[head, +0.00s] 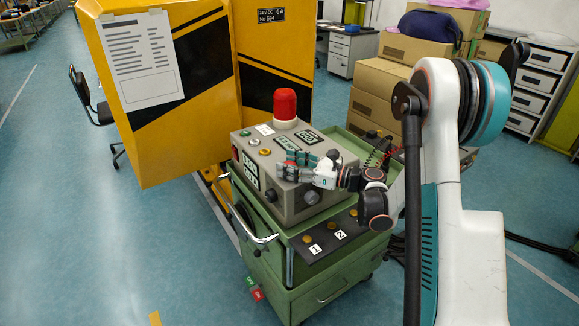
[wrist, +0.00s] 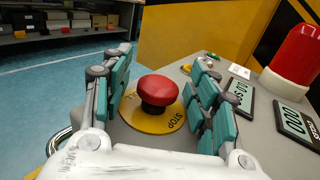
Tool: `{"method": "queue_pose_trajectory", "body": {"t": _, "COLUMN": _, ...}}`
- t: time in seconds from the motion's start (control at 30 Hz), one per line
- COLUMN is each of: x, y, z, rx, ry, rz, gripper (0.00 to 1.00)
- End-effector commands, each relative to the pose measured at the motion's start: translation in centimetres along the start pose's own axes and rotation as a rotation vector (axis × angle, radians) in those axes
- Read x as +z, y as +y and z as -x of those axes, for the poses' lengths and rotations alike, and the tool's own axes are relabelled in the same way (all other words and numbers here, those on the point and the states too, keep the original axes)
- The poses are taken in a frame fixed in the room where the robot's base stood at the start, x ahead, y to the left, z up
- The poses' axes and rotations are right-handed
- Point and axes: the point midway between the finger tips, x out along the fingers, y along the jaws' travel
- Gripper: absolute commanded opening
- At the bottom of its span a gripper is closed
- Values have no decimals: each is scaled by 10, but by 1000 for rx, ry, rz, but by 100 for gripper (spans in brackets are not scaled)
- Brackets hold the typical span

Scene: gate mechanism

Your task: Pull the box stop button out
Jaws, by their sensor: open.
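The box stop button (wrist: 158,88) is a red mushroom-shaped knob on a dark stem in the wrist view. It sits on a round yellow plate (wrist: 150,122) marked STOP, on the grey control box (head: 292,206). My gripper (wrist: 162,62) is open, with one teal-padded finger on each side of the button. Gaps show between the button and both fingers, so neither visibly touches it. In the head view my gripper (head: 295,162) is over the box top and hides the button.
A red lamp (head: 285,104) and digital displays (wrist: 238,96) are on the box beside my right finger. The box stands on a green cart (head: 318,284). A yellow-black cabinet (head: 200,75) rises behind it. Cardboard boxes (head: 378,80) are stacked behind my arm.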

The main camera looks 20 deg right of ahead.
Motion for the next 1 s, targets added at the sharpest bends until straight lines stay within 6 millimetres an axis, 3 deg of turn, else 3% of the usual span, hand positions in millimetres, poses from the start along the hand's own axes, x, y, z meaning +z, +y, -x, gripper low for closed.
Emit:
{"method": "queue_pose_trajectory", "body": {"t": 0.3, "x": 0, "y": 0, "z": -2, "rx": 0, "ry": 0, "rz": 0, "gripper": 52}}
{"method": "queue_pose_trajectory", "body": {"t": 0.53, "x": 0, "y": 0, "z": -2, "rx": 0, "ry": 0, "rz": 0, "gripper": 0}}
{"method": "queue_pose_trajectory", "body": {"t": 0.67, "x": 3, "y": 0, "z": -2, "rx": 0, "ry": 0, "rz": 0, "gripper": 0}}
{"method": "queue_pose_trajectory", "body": {"t": 0.8, "x": 17, "y": 0, "z": -2, "rx": 0, "ry": 0, "rz": 0, "gripper": 0}}
{"method": "queue_pose_trajectory", "body": {"t": 1.0, "x": 17, "y": 0, "z": -2, "rx": 0, "ry": -2, "rz": -1, "gripper": 0}}
